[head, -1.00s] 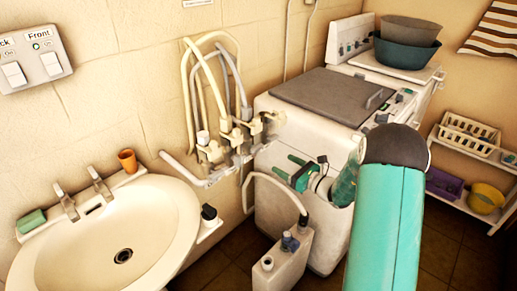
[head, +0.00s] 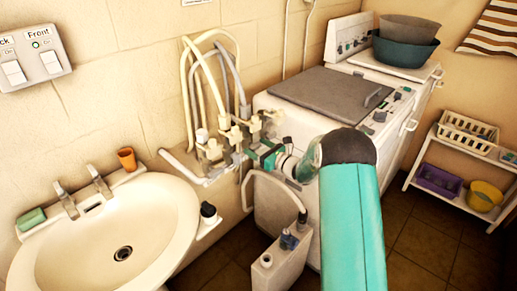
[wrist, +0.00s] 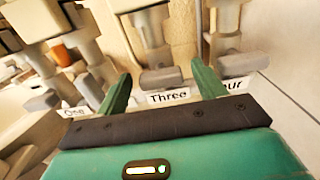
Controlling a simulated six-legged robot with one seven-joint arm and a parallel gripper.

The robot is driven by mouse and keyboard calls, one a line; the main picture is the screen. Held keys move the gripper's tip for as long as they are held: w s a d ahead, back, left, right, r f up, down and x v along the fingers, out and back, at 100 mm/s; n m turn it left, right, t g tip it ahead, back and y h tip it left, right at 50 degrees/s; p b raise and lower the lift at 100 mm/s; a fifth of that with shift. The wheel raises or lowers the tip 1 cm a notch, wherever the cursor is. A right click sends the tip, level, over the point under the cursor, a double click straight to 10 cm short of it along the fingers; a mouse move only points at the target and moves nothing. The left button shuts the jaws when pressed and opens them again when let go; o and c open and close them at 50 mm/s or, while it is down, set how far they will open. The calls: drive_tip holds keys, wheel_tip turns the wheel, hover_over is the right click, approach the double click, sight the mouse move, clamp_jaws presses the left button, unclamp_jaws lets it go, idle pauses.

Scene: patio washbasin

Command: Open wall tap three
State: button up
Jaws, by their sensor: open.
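In the wrist view, tap three has a pale body (wrist: 150,30) with a grey lever (wrist: 160,78) below it, above the label "Three" (wrist: 168,97). My gripper (wrist: 161,69) is open, with one green finger on each side of this lever. Whether either finger touches it I cannot tell. In the head view, my gripper (head: 259,153) is at the right end of the row of wall taps (head: 237,134); which tap there is three is too small to tell, and the fingertips are partly hidden among the taps.
Neighbouring taps stand close on both sides; a grey lever (wrist: 240,62) is at the right finger. Hoses (head: 207,85) rise from the taps. A washbasin (head: 165,215) is to the left, a washing machine (head: 325,95) behind right, and a white canister (head: 275,268) below.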

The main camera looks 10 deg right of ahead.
drive_tip(key=c, duration=1)
drive_tip(key=shift+n, duration=0.4)
drive_tip(key=n, duration=0.8)
drive_tip(key=shift+s+a+f, duration=0.1)
drive_tip(key=n, duration=0.4)
drive_tip(key=shift+n, duration=0.3)
drive_tip(key=shift+f+n, duration=0.15)
drive_tip(key=shift+n, duration=2.15)
